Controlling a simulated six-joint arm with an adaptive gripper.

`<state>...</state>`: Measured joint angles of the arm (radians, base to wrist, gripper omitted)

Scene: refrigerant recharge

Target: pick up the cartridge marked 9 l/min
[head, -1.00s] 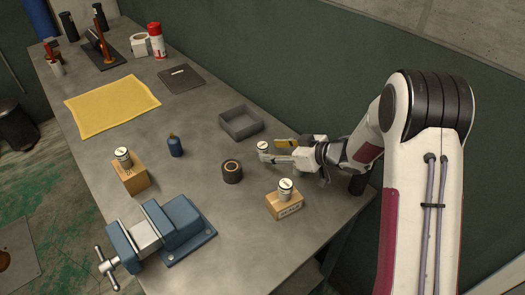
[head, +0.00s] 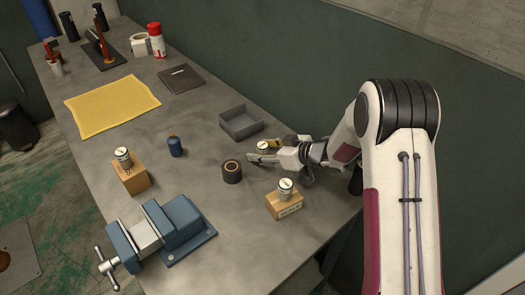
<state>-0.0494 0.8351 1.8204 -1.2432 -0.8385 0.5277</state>
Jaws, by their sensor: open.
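Three silvery-white capped cartridges show in the head view; their markings are too small to read, so I cannot tell which is 9 l/min. One cartridge (head: 263,146) stands at my gripper (head: 259,151), which is open with its fingers reaching left, low over the bench. This cartridge appears to lie between the fingers; its lower part is hidden, and contact cannot be told. A second cartridge (head: 122,155) stands in a wooden block (head: 132,180) at left. A third cartridge (head: 286,188) stands in a wooden block (head: 285,207) in front of my gripper.
A black round part (head: 232,172) stands close to the left of my fingers. A grey open tray (head: 240,122) is just behind. A blue vise (head: 170,230) fills the front left. A small blue bottle (head: 175,147) and a yellow cloth (head: 112,105) lie further left.

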